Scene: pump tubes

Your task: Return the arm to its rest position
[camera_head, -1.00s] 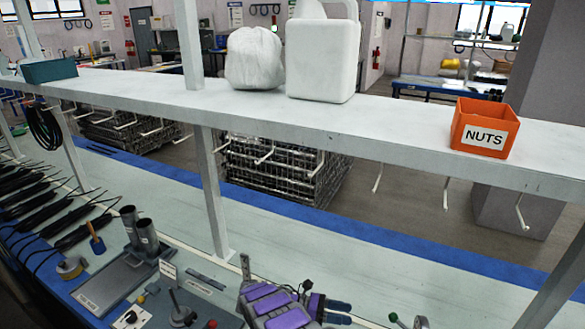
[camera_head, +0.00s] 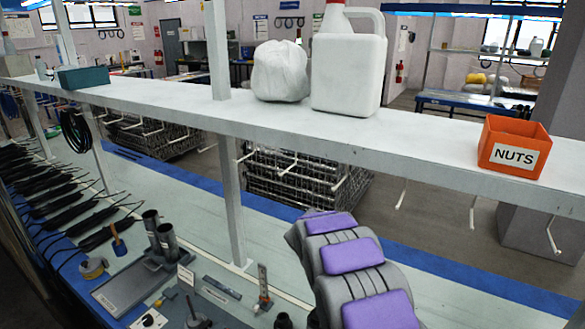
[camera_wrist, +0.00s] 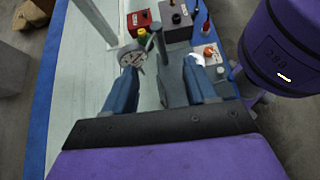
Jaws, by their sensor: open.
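My gripper (camera_wrist: 160,68) is open in the wrist view, its two blue fingers apart with nothing held between them. It points over the bench, with a round dial gauge (camera_wrist: 132,57) near the left fingertip and a grey post between the fingers. In the head view my purple and grey arm (camera_head: 350,258) stands folded at the lower right, in front of the bench. The gripper itself is not visible in that view.
The shelf (camera_head: 180,108) crosses the head view, bearing an orange NUTS bin (camera_head: 513,147), a white jug (camera_head: 348,70) and a white bag (camera_head: 279,72). Two dark tubes (camera_head: 168,242) stand on the bench, left of my arm. A red box (camera_wrist: 143,20) shows in the wrist view.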

